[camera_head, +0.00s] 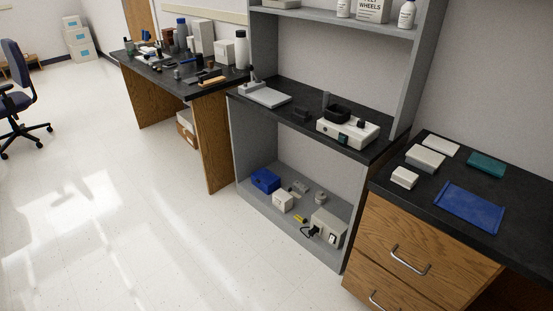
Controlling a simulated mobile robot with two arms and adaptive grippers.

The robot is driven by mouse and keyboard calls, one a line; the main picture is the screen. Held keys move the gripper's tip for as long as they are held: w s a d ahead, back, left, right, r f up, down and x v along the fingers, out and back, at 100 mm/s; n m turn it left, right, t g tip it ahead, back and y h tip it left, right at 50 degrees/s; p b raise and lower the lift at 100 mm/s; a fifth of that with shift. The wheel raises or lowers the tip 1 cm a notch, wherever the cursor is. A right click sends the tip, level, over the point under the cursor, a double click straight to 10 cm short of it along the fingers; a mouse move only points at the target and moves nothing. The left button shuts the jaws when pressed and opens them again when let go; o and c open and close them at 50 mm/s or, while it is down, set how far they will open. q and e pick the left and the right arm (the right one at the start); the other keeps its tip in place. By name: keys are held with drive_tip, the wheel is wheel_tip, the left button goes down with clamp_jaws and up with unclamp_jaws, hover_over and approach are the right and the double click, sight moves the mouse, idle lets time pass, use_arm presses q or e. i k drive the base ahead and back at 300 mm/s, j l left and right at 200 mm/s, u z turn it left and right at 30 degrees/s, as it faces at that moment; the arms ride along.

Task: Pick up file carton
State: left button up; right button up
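Several white cartons with blue labels (80,40) are stacked on the floor against the wall at the far left back. Another box, white and brown (184,128), sits on the floor under the wooden desk, partly hidden by the desk's side panel. I cannot tell which of these is the file carton. Neither of my grippers is in view.
A dark-topped desk (170,75) crowded with bottles and tools stands at the back. A grey shelf unit (255,205) and a wooden drawer cabinet (415,235) line the right. A blue office chair (15,85) stands at left. The pale floor between is clear.

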sight(282, 199)
drive_tip(key=i+j, duration=0.3)
drive_tip(key=i+j+z, duration=0.1)
drive_tip(key=i+j, duration=0.15)
drive_tip(key=j, duration=0.2)
drive_tip(key=i+j+z, duration=0.1)
drive_tip(key=i+j, duration=0.15)
drive_tip(key=j, duration=0.2)
drive_tip(key=i+j, duration=0.25)
drive_tip(key=j, duration=0.15)
drive_tip(key=i+j+z, duration=0.1)
drive_tip(key=i+j, duration=0.15)
drive_tip(key=j, duration=0.2)
